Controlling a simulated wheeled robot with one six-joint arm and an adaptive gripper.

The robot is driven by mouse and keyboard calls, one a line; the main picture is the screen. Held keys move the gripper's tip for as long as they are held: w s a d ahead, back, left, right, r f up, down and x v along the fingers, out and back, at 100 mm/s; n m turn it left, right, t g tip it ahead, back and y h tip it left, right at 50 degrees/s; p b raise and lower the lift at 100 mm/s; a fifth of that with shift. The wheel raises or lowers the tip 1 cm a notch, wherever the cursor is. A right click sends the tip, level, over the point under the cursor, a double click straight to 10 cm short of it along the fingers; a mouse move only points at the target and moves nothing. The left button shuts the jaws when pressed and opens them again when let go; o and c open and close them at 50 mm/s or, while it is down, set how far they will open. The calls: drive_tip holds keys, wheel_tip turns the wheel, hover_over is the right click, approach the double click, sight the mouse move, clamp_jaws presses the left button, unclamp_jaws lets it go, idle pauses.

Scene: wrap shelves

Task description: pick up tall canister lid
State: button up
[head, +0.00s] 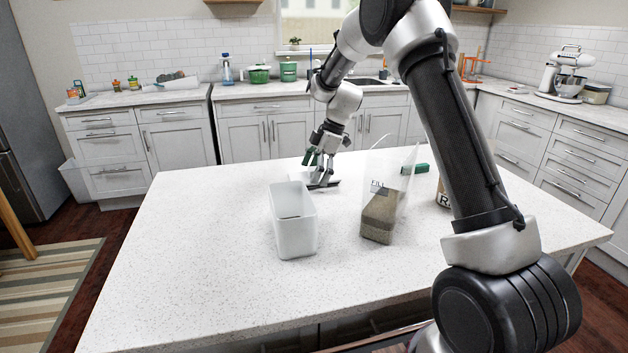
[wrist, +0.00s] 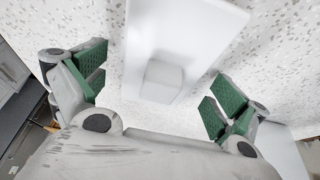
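The canister lid (wrist: 190,30) is a white rectangular plate with a raised block-shaped knob (wrist: 163,82) in the wrist view. It lies on the speckled white countertop. No finger visibly touches the knob. A tall white canister (head: 296,238) stands open, without a lid, nearer to me than the lid.
A clear container (head: 378,215) with grainy brown contents and a "FILL" label stands to the right of the white canister. A partly hidden labelled container (head: 442,198) and a small green object (head: 420,168) are further right. The countertop's (head: 190,240) left side is clear.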

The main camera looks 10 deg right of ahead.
drive_tip(key=c, duration=1)
drive_tip(key=shift+o, duration=0.2)
